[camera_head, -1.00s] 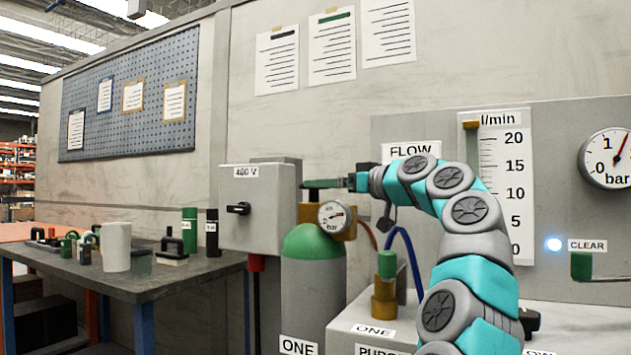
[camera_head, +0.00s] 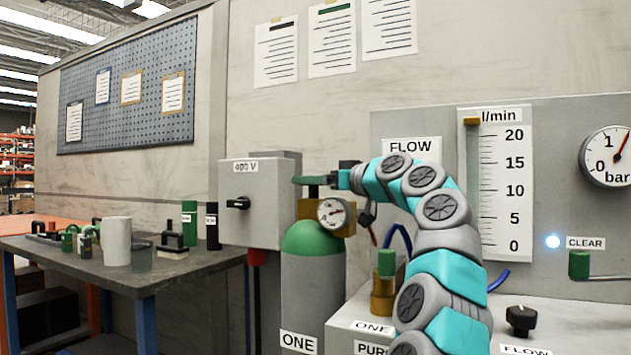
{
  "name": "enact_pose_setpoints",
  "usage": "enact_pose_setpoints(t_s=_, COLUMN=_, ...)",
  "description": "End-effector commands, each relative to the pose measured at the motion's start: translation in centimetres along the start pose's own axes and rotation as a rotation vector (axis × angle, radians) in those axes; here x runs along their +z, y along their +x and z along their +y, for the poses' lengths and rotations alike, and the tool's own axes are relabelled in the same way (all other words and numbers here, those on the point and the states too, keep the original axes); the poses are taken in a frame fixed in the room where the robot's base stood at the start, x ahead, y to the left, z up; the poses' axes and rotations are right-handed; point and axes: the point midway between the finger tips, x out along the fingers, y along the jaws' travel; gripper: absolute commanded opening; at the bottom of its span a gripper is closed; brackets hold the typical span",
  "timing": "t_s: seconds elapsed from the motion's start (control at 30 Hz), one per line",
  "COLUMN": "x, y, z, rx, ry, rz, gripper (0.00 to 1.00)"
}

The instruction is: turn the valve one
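A grey gas cylinder (camera_head: 313,305) with a green shoulder and the label ONE stands left of my arm. On its top is a brass valve body with a round bar gauge (camera_head: 332,212) and a flat green handle (camera_head: 311,180). My gripper (camera_head: 334,178) is at the right side of this handle, level with it. Its fingers are small and dark here, and I cannot tell whether they are open or shut on the handle. A second green-topped brass valve (camera_head: 386,264), beside another ONE label, stands on the white box behind my arm.
A grey 400 V switch box (camera_head: 258,205) is on the wall just left of the cylinder. A flow panel with a scale (camera_head: 505,185), a bar gauge (camera_head: 606,157) and a black knob (camera_head: 520,318) is on the right. A cluttered workbench (camera_head: 150,277) stands at the left.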

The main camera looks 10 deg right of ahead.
Motion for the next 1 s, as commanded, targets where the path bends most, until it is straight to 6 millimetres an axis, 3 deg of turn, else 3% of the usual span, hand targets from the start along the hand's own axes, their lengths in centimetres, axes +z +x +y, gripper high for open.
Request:
enact_pose_setpoints(t_s=0.17, x=-0.01, y=-0.01, z=-0.03, rx=-0.001, ry=0.0, rz=0.0, gripper=0.33)
enact_pose_setpoints(t_s=0.57, x=0.13, y=-0.06, z=-0.17, rx=0.042, ry=0.001, rz=0.003, gripper=0.32)
enact_pose_setpoints(t_s=1.0, x=0.26, y=-0.22, z=-0.14, rx=0.253, ry=-0.004, rz=0.002, gripper=0.32)
